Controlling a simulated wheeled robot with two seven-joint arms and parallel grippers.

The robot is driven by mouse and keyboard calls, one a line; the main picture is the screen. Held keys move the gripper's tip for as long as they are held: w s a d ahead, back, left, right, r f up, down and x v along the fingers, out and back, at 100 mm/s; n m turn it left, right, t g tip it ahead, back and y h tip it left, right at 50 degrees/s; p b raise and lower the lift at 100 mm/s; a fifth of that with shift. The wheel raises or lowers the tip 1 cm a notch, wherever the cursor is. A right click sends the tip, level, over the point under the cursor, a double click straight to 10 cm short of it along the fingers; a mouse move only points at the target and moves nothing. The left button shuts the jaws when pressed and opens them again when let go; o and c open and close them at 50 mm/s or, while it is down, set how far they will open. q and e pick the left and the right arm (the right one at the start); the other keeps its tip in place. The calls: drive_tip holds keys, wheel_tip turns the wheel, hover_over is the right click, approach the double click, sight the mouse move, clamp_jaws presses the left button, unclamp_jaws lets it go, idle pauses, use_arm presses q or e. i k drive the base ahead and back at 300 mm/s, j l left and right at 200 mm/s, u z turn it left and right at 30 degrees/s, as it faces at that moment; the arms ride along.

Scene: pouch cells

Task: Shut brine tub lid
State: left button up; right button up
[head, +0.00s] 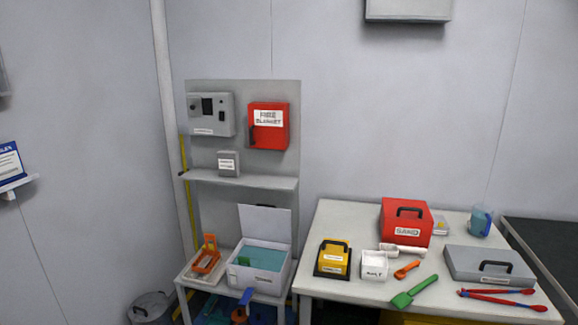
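The brine tub (263,281) appears to be the white box on the low table at the left, with blue-green content inside. Its lid (265,221) stands open, raised upright at the back edge. A small green object (243,261) shows at the tub's left inner side; I cannot tell what it is. Neither of my grippers is in view.
An orange holder (207,257) stands left of the tub. A shelf (240,179) juts out above and behind the lid. The right table (335,220) carries a red box (405,224), a yellow box (333,258), a grey case (490,264) and several tools.

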sight(258, 222)
drive_tip(key=i+j+u, duration=0.1)
drive_tip(key=i, duration=0.3)
drive_tip(key=i+j, duration=0.25)
drive_tip(key=i, duration=0.2)
drive_tip(key=u, duration=0.05)
